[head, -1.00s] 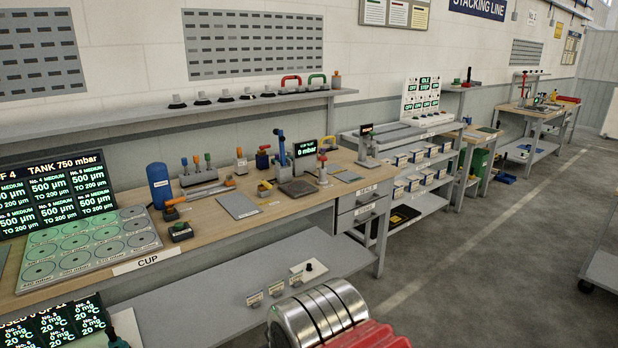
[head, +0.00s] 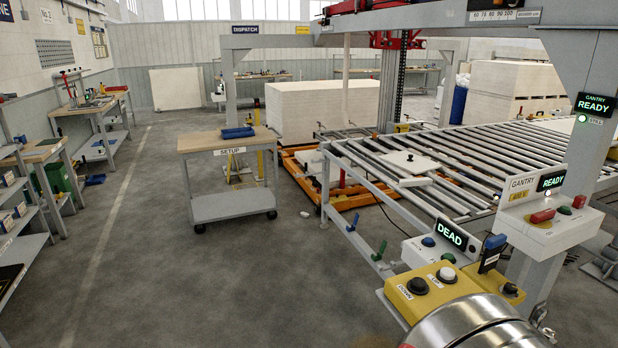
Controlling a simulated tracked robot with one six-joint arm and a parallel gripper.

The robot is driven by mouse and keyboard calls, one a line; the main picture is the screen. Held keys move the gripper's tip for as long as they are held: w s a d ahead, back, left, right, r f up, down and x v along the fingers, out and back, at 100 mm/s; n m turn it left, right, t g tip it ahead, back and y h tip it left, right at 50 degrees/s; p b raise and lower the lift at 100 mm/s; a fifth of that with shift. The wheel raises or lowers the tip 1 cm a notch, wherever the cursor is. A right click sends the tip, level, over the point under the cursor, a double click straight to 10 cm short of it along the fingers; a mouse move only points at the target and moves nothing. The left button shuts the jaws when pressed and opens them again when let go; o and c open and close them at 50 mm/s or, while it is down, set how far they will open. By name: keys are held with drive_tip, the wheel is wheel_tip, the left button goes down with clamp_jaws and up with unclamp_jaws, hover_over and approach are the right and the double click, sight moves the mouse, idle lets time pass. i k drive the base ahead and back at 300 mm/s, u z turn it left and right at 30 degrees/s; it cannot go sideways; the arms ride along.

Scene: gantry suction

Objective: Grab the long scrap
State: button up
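I cannot pick out a long scrap for certain in the head view. A small whitish piece (head: 305,214) lies on the floor between the setup cart and the roller conveyor; it is too small to tell what it is. A flat white piece (head: 433,166) lies on the conveyor rollers. My gripper is not in view; only a silver rounded part, likely of my own arm, shows at the bottom right.
The setup cart (head: 227,207) stands mid-floor with a blue item (head: 237,132) on top. The roller conveyor (head: 470,150), a yellow button box (head: 432,290) and the gantry post (head: 575,110) block the right. Benches line the left wall. The grey floor at centre-left is clear.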

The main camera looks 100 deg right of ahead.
sight(415, 182)
drive_tip(key=z, duration=3.75)
drive_tip(key=i, duration=1.8)
drive_tip(key=z, duration=0.05)
